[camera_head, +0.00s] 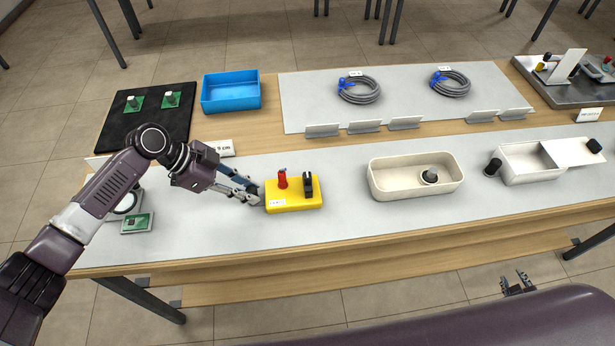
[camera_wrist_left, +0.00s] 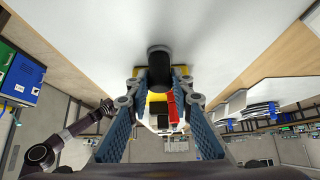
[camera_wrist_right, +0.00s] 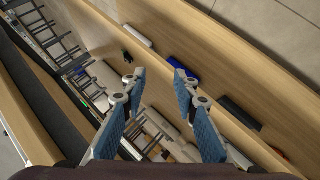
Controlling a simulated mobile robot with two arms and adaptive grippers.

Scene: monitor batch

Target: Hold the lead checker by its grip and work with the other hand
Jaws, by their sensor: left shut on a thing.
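The lead checker is a yellow box (camera_head: 293,203) with a red part and a black part on top, on the grey table mat. My left gripper (camera_head: 254,192) is at its left end and shut on it. In the left wrist view, my left fingertips (camera_wrist_left: 160,88) stand on both sides of a black upright piece, with yellow (camera_wrist_left: 184,73) and red parts close behind. The exact contact is partly hidden by the fingers. My right gripper (camera_wrist_right: 160,75) is open and empty; its tips also show at the lower right of the head view (camera_head: 517,284), in front of the table.
A cream tray (camera_head: 390,191) with a dark round part inside and a white open box (camera_head: 520,172) stand to the right. Cable coils (camera_head: 360,90) lie on the rear mat. A blue bin (camera_head: 231,105) and black mat (camera_head: 120,140) are at the back left.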

